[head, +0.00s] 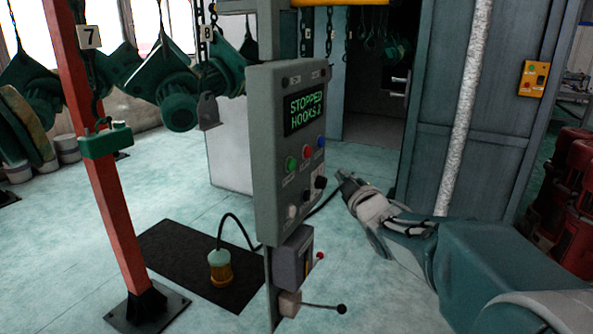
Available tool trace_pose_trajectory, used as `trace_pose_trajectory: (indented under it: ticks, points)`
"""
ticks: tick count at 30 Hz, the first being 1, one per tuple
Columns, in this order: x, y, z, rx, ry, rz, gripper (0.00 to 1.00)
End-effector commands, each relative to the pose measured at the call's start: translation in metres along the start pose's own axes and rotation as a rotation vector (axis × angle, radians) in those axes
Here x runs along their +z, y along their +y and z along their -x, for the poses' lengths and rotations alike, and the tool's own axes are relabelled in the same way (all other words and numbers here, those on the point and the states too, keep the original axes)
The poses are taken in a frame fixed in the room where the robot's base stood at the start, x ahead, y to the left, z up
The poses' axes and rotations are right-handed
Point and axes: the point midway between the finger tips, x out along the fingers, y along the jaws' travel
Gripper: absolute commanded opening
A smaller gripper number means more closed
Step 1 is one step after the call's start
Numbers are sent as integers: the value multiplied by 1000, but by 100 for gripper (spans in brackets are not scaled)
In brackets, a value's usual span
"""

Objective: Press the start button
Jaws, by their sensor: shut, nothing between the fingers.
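A grey control panel (262,165) stands upright on a post in the middle of the head view. Its dark display (305,113) reads "STOPPED HOOKS 2" in green, the last figure small and hard to read. Below it sit a green button (291,163), a red button (307,152) and a blue button (320,140). Their labels are too small to read. Black switches and a pale round knob are lower down. My gripper (344,178) is shut and empty, to the right of the panel and apart from it, around the height of the lower switches.
A grey box with a black-knobbed lever (341,309) juts out below the panel. A red post (105,180) stands left. Green hoist parts (180,100) hang on chains behind. A yellow pendant lamp-like plug (220,268) sits on a black mat. Red crates (565,195) are right.

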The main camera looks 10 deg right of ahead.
Motion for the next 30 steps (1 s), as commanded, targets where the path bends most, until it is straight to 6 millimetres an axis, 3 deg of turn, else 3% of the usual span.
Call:
trace_pose_trajectory:
  ticks: [10, 30]
  points:
    - [-7, -7, -6, -2, 0, 0, 0]
    - [-45, -45, -59, -1, -1, 1, 0]
